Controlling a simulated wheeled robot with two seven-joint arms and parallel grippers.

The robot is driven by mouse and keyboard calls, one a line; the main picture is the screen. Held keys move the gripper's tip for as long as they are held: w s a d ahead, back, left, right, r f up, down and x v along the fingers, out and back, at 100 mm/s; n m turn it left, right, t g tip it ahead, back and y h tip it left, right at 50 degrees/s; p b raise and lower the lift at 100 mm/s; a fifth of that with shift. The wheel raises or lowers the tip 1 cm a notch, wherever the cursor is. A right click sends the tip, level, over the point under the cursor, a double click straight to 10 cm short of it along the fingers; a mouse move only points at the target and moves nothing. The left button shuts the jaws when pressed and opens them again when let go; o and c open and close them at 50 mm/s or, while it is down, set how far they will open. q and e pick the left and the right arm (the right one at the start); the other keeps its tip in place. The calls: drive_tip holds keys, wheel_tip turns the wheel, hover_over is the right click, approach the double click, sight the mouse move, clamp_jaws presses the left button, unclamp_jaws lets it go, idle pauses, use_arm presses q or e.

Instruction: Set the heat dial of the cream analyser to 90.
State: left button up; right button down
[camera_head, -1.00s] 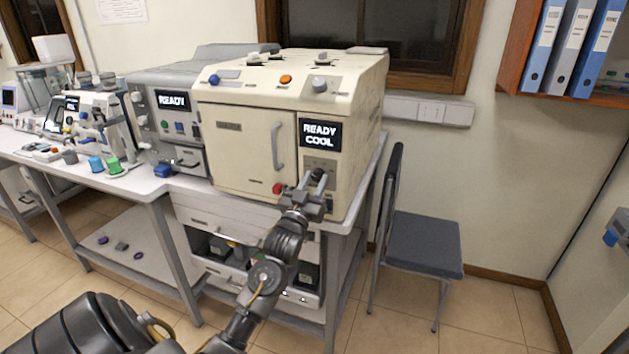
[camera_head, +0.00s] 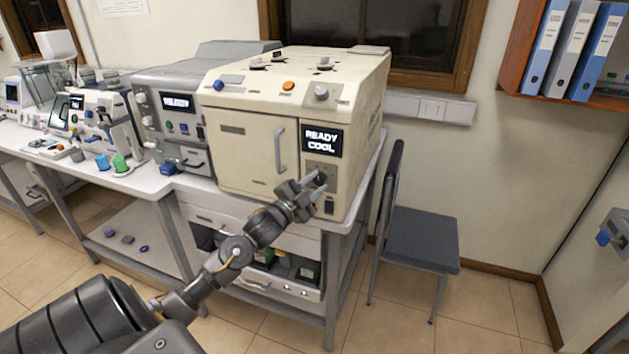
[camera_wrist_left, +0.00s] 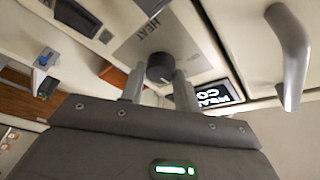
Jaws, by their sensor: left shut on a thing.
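The cream analyser (camera_head: 245,150) stands on the bench, its front door shut. Its screen (camera_head: 321,141) reads READY COOL. My left gripper (camera_head: 318,181) is at the panel below the screen, and its fingers largely hide the dial there in the head view. In the left wrist view the dark round heat dial (camera_wrist_left: 160,68) sits between the two fingers of the left gripper (camera_wrist_left: 159,84), which is shut on it. The word HEAT is printed on the plate beside the dial. The dial's exact setting cannot be read. My right gripper is not in view.
The door handle (camera_head: 280,148) is left of the panel and shows close by in the left wrist view (camera_wrist_left: 290,58). A black switch (camera_head: 329,206) sits below the dial. A grey analyser (camera_head: 175,110) stands to the left, a chair (camera_head: 420,240) to the right.

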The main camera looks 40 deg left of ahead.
use_arm(q)
drive_tip(key=m, duration=0.1)
drive_tip(key=m+p, duration=0.1)
drive_tip(key=m+g+h, duration=0.1)
drive_tip(key=m, duration=0.1)
drive_tip(key=shift+r, duration=0.25)
drive_tip(key=m+g+p, duration=0.1)
drive_tip(key=m, duration=0.2)
drive_tip(key=shift+r+g, duration=0.1)
drive_tip(key=shift+g, duration=0.2)
drive_tip(key=m+g, duration=0.1)
drive_tip(key=m, duration=0.2)
drive_tip(key=shift+y+p, duration=0.3)
drive_tip(key=shift+y, duration=0.1)
drive_tip(key=shift+m+g, duration=0.5)
drive_tip(key=shift+m, duration=0.6)
drive_tip(key=shift+y, duration=0.4)
drive_tip(key=o, duration=1)
drive_tip(key=shift+c, duration=0.2)
